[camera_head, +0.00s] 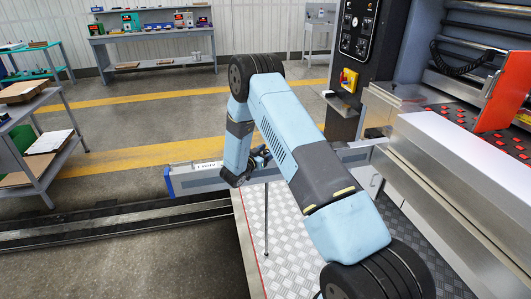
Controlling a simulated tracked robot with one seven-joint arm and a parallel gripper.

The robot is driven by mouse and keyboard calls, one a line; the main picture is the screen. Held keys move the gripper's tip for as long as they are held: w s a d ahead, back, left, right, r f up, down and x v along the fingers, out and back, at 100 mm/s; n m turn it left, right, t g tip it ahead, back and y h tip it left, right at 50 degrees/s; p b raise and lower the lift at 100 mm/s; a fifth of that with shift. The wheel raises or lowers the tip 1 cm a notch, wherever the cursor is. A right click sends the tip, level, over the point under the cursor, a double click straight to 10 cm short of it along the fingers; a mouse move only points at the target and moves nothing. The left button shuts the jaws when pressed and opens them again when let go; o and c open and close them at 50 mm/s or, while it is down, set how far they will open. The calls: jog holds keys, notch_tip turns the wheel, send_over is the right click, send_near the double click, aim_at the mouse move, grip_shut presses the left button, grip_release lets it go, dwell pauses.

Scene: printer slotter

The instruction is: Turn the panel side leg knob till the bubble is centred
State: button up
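A long grey beam-like panel (198,182) with a blue end cap lies across the middle of the head view. A small white label or level (208,166) shows on its top; no bubble can be made out at this size. A thin upright leg (267,222) goes down from near the panel to the tread-plate floor. My gripper (262,157) is at the panel, above the top of this leg, partly behind my blue and dark arm. The knob cannot be told apart from the gripper here. Whether the fingers are open or shut on it is not visible.
A black control cabinet (354,50) with a red and yellow switch stands behind the panel at right. A large machine (460,170) with a grey cover fills the right. A shelf cart (48,150) stands at far left. Rails (100,225) cross the floor at left.

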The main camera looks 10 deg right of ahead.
jog(key=v, duration=1.3)
jog(key=shift+s+a, duration=0.2)
jog(key=shift+a, duration=0.15)
